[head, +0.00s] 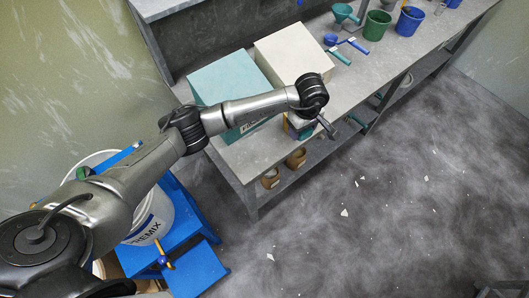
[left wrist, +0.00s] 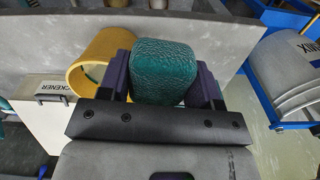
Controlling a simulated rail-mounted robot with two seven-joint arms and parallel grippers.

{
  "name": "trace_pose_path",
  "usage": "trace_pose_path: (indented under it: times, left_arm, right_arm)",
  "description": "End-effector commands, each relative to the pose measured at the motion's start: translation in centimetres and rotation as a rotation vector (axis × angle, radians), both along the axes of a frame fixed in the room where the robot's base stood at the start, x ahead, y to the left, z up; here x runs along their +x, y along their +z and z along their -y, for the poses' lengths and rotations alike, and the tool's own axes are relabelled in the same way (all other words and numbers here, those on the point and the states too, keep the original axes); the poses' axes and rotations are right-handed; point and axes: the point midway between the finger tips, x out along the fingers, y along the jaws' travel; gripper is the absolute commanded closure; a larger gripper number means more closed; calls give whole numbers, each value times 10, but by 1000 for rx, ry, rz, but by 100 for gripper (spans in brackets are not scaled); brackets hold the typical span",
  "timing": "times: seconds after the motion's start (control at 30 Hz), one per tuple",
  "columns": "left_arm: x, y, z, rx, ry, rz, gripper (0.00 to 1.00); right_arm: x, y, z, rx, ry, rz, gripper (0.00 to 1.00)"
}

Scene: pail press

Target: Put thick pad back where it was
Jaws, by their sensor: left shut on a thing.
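A thick green pad (left wrist: 165,72) with a wrinkled surface sits between the two purple fingers of my left gripper (left wrist: 166,85), which is shut on it. In the head view my left gripper (head: 301,123) is at the front edge of the grey bench, just in front of the teal box. A yellow ring or short tube (left wrist: 100,62) is close beside the pad in the left wrist view, partly behind one finger. Whether the pad touches anything below is hidden. My right gripper does not show clearly in either view.
On the bench (head: 250,160) stand a teal box (head: 222,80), a white box (head: 296,52), blue scoops and a green pail (head: 376,26). Brown containers (head: 296,158) are on the lower shelf. A white bucket (head: 150,222) stands on a blue stand (head: 195,275).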

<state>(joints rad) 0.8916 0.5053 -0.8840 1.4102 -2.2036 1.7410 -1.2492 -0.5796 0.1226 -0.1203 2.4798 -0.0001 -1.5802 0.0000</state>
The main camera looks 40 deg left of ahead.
Motion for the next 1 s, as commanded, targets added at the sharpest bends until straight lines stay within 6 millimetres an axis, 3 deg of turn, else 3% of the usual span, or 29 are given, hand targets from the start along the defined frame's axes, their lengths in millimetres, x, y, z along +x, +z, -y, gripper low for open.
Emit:
trace_pose_path:
  times: [0.03, 0.17, 0.6, 0.8, 1.0]
  left_arm:
    - [0, -12, -1, -2, 43, -2, 61]
    - [-3, -29, -10, -1, 113, -2, 61]
    - [-51, -81, -78, 0, 130, -1, 61]
    - [-62, -94, -96, -1, 127, 2, 61]
    - [-66, -101, -101, -2, 126, 0, 61]
  right_arm:
    - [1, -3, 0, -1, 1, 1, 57]
    - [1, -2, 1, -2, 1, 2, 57]
    - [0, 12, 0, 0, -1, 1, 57]
    - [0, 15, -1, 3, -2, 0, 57]
    - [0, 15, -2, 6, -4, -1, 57]
